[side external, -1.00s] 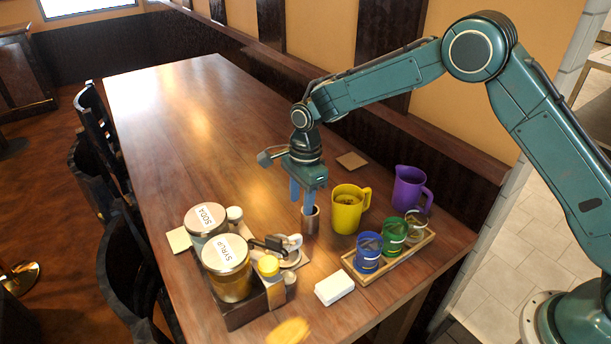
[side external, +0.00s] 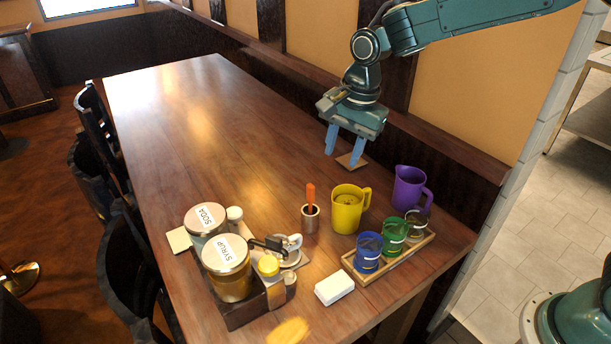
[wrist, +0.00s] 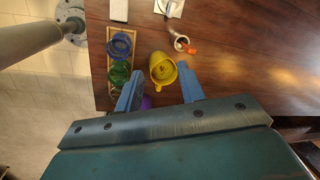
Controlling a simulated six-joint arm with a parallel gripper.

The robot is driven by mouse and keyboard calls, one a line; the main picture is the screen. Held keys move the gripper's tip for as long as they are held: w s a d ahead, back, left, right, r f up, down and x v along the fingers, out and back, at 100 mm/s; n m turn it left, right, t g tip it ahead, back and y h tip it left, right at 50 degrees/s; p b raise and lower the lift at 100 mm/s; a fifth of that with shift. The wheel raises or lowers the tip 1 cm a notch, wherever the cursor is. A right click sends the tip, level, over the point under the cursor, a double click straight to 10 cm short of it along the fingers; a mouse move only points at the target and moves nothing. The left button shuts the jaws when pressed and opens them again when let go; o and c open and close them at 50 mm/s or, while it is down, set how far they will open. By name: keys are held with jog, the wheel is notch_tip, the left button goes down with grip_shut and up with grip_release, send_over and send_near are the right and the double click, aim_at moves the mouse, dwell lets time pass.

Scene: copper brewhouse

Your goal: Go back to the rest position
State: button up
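My gripper (side external: 345,145) is open and empty in the side external view, raised above the table near the back wall. In the wrist view its two blue fingers (wrist: 160,90) stand apart with nothing held between them. Below it on the table is a small brown square coaster (side external: 352,161). A metal cup (side external: 310,222) stands upright on the table with an orange-handled tool (side external: 311,194) in it. Both the cup (wrist: 181,41) and the orange handle (wrist: 189,49) also show in the wrist view, apart from the fingers.
A yellow mug (side external: 345,213) and purple pitcher (side external: 408,190) stand near a wooden tray (side external: 392,262) with blue, green and clear cups. SODA and SYRUP jars (side external: 228,270) stand at the front left. A white block (side external: 334,288) lies in front. The table's far left is clear.

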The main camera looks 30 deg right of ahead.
jog(key=s+d+r+n+t, duration=0.1)
jog(key=s+d+r+n, duration=0.3)
jog(key=s, duration=0.3)
jog(key=s+d+r+n+t, duration=0.1)
jog(key=s+d+r+n, duration=0.15)
jog(key=s+r, duration=0.4)
jog(key=s+d+n+t, duration=0.1)
jog(key=s+d+n, duration=0.1)
jog(key=s, duration=0.6)
jog(key=s+d+n+t+h, duration=0.1)
jog(key=s+d+n, duration=0.1)
jog(key=s+n, duration=0.2)
jog(key=shift+s+d+f, duration=0.3)
jog(key=shift+s+f, duration=0.15)
jog(key=shift+s, duration=1.4)
jog(key=shift+n, duration=0.25)
